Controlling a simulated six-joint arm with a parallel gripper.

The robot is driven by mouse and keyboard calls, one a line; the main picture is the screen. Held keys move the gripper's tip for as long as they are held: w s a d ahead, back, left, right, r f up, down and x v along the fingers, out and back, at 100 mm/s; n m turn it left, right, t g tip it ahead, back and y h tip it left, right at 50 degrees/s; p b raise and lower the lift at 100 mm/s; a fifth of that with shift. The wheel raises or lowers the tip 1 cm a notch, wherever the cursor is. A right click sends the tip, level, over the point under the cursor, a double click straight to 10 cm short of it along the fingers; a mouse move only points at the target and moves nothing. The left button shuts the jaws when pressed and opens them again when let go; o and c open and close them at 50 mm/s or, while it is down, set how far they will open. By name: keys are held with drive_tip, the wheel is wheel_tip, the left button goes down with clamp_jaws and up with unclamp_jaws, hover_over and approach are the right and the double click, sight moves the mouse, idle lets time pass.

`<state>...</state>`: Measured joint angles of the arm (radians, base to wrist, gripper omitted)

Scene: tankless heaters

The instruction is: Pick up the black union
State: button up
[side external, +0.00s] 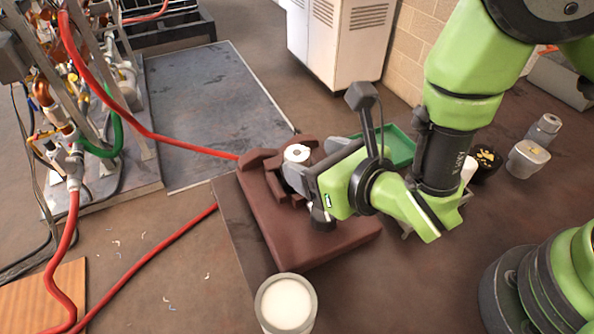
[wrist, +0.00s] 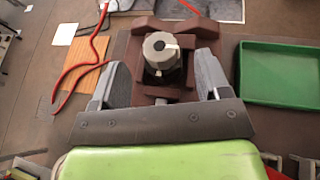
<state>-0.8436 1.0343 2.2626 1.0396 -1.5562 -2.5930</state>
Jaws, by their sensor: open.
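A union-like piece (wrist: 161,48) with a pale, many-sided top, a dark centre hole and a dark lower body stands in the brown fixture (wrist: 142,97). Its pale round top (side external: 297,153) shows in the side view, with the body largely hidden by my gripper. I cannot tell for sure that it is the black union. My gripper (wrist: 160,75) is open, with one finger on each side of the piece and visible gaps between. In the side view my gripper (side external: 300,180) is low over the fixture, beside the piece.
A green tray (side external: 393,146) lies behind my gripper and is empty where seen in the wrist view. A white-filled cup (side external: 286,303) stands at the front edge. A dark piece with yellow marks (side external: 486,162) and grey containers (side external: 527,158) stand right. Red hoses (side external: 180,143) run left.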

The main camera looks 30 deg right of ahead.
sight(298, 153)
drive_tip(key=shift+x, duration=1.9)
drive_tip(key=shift+r, duration=0.15)
clamp_jaws()
